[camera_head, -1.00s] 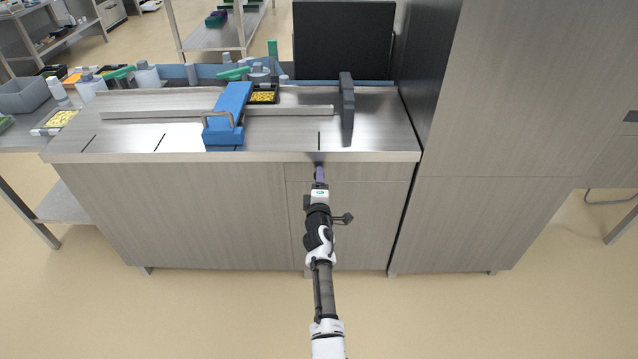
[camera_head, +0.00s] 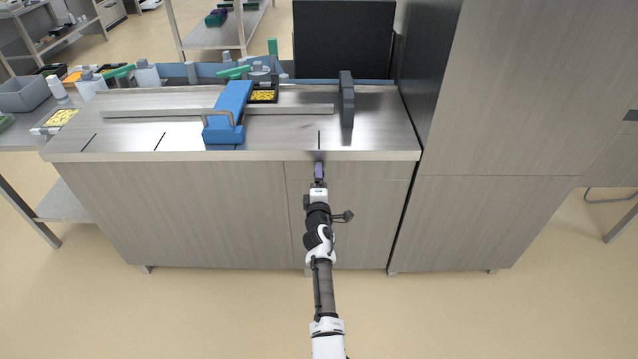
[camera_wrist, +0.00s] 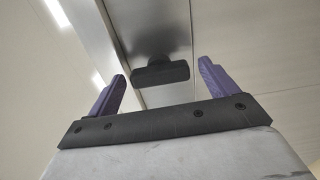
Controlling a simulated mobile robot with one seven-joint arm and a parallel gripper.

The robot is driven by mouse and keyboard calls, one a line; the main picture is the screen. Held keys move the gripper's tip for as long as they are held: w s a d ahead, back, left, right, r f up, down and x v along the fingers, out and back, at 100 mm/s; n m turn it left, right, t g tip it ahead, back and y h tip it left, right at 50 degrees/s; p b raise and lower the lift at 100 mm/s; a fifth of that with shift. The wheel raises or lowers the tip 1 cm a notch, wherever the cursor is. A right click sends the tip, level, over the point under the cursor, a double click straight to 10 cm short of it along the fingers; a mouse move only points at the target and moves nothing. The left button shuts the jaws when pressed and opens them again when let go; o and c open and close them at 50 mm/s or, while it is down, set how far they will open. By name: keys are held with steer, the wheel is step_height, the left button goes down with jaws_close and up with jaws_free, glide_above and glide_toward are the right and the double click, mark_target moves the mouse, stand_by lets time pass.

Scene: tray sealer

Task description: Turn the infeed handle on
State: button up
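A dark handle (camera_wrist: 161,73) with a wide crossbar on a short stem shows in the wrist view, mounted on a grey panel. I take it for the infeed handle. My gripper (camera_wrist: 162,76) is open, with one purple finger to each side of the handle in the picture. Gaps show on both sides, and I see no contact. How far the handle is beyond the fingertips is hard to tell. In the head view my gripper (camera_head: 319,168) is at the cabinet front, just below the counter's front edge. The handle cannot be made out there.
The steel counter (camera_head: 270,145) overhangs just above my gripper. On it are a blue arm (camera_head: 229,115), a dark upright block (camera_head: 347,103) and a black tray of yellow food (camera_head: 263,96). A tall cabinet (camera_head: 530,90) stands at the right. The floor in front is clear.

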steer(key=s+p, duration=0.7)
steer(key=s, duration=0.6)
steer(key=shift+s, duration=0.4)
